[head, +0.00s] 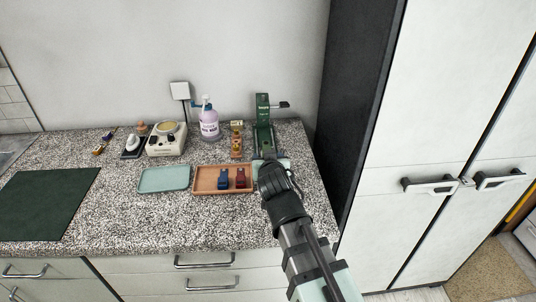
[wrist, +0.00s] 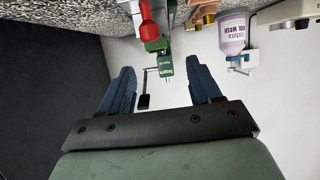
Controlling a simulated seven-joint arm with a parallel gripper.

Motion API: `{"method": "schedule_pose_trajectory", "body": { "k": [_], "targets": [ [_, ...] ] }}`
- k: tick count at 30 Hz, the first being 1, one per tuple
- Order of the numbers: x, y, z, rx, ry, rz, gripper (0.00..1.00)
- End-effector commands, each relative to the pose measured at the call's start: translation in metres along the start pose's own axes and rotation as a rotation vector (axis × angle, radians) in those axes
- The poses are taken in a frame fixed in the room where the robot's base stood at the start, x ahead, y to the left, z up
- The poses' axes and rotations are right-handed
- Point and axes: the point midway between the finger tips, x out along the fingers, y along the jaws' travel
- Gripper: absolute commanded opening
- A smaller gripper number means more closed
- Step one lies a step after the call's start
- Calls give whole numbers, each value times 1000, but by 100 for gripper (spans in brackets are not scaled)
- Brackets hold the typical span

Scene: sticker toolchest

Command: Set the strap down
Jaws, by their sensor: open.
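My gripper (head: 268,166) is over the right end of the counter, just in front of the green press-like tool. In the wrist view my gripper (wrist: 160,65) has its two blue fingers spread wide, with nothing held between them. I cannot pick out a strap for certain. A small blue item (head: 223,179) and a small red item (head: 240,178) sit side by side in the wooden tray (head: 203,190), left of my gripper; they are too small to identify.
The green tool (head: 263,105) stands at the back right with a black handle (head: 282,104). A soap bottle (head: 208,122), a cream device (head: 166,140) and small items line the back. A pale green tray (head: 164,179) and dark green mat (head: 45,203) lie left. A tall cabinet (head: 440,90) bounds the right.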

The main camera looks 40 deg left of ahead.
Motion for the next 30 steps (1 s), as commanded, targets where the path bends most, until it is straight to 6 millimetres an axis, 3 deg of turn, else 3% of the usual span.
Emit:
{"method": "schedule_pose_trajectory", "body": {
  "k": [1,6,12,30],
  "targets": [
    [-14,1,2,0,2,-1,63],
    [-41,1,1,0,1,0,63],
    [-59,0,1,0,1,0,63],
    [-63,0,0,1,0,1,64]
  ]
}}
